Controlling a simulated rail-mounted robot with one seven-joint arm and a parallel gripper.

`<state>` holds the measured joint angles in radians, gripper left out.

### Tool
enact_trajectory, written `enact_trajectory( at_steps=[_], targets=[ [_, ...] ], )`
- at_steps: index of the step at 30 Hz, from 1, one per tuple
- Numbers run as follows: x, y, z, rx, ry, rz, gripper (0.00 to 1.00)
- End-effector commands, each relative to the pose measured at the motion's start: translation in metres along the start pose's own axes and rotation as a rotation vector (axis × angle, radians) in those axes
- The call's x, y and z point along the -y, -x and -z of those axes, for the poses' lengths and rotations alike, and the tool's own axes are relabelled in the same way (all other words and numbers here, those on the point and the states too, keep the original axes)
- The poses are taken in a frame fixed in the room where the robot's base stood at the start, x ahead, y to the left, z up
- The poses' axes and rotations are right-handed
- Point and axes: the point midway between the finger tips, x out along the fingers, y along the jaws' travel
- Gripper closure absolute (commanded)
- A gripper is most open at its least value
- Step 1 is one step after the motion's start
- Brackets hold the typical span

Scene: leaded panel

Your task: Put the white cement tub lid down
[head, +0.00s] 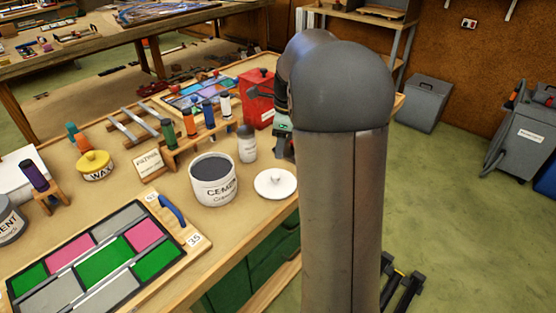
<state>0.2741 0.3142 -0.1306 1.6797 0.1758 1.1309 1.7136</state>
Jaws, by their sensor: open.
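The white cement tub lid (275,183) lies flat on the workbench, knob up, near the bench's right edge. No fingers touch its visible part. The white cement tub (213,181) stands open to its left, with dark grey contents showing. My gripper (284,144) shows only in part, beyond the lid and beside my large grey arm link. It is open and apart from the lid; its fingertips are mostly hidden behind my arm.
A grey-capped white bottle (246,144) stands behind the lid. A red container (257,97) and a rack of coloured bottles (205,128) are farther back. A yellow-lidded wax tub (95,165) and the leaded panel (100,254) are at left. The bench edge runs close by the lid.

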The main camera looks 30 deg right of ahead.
Motion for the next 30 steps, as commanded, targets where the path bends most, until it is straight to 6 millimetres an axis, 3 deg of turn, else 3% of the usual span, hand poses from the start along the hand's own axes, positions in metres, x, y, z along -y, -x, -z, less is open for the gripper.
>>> enact_trajectory(
  at_steps=[5, 8, 14, 18, 21, 25, 30],
  targets=[
    [-0.006, 0.005, -0.002, 0.000, 0.037, -0.001, 0.54],
    [-0.035, 0.006, -0.011, -0.003, 0.220, -0.004, 0.54],
    [-0.155, -0.001, -0.027, -0.022, 1.017, -0.024, 0.54],
    [-0.236, -0.018, -0.017, -0.045, 1.601, -0.049, 0.54],
    [-0.277, -0.031, -0.004, -0.059, 1.914, -0.068, 0.54],
    [-0.304, -0.043, 0.008, -0.070, 2.151, -0.089, 0.54],
    [-0.311, -0.047, 0.012, -0.072, 2.223, -0.097, 0.54]
  ],
)
